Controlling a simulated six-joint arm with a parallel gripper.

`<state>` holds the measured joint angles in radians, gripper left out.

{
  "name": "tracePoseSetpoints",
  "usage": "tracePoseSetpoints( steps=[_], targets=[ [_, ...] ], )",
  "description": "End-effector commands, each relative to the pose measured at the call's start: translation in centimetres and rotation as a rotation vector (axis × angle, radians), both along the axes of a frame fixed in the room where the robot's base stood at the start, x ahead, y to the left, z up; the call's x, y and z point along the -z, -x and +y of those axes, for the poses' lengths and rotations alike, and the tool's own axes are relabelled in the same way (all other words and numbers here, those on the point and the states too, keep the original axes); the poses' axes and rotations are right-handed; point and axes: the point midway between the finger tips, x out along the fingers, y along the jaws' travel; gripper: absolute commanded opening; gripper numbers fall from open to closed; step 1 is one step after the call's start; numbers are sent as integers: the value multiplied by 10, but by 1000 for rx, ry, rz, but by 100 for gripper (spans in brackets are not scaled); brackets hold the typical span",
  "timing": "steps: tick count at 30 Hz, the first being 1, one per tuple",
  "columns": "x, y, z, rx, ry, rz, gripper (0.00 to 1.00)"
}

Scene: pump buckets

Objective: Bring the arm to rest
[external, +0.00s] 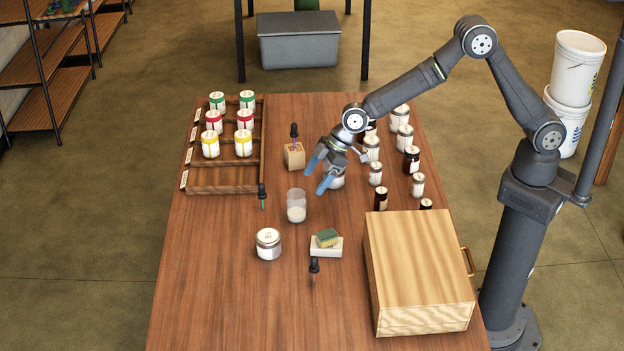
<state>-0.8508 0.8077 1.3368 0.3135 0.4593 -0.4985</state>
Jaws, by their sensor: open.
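My gripper (321,172) is open, with its two blue fingers pointing down and to the left above the middle of the wooden table (225,290). Nothing shows between the fingers. The arm reaches in from its stand at the right and bends down over the table. A glass (296,206) with pale contents stands below and left of the fingers.
A tiered rack (222,188) holds jars with green, red and yellow bands at the left. Several white and brown bottles (411,160) stand at the right. A wooden box (418,270), a lidded jar (268,243), a sponge (327,237) on a dish and two more droppers (314,266) are nearer the front.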

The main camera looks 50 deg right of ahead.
Motion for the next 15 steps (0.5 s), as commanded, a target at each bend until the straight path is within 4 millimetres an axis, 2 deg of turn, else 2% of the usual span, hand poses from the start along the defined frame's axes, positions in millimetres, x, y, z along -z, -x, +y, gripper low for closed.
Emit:
tracePoseSetpoints(
  steps=[4, 6, 15],
  targets=[
    [-20, 6, -12, 1, -1, 0, 76],
    [-3, 2, -3, -1, 3, 3, 76],
    [36, -10, 20, -1, 1, 2, 76]
  ],
)
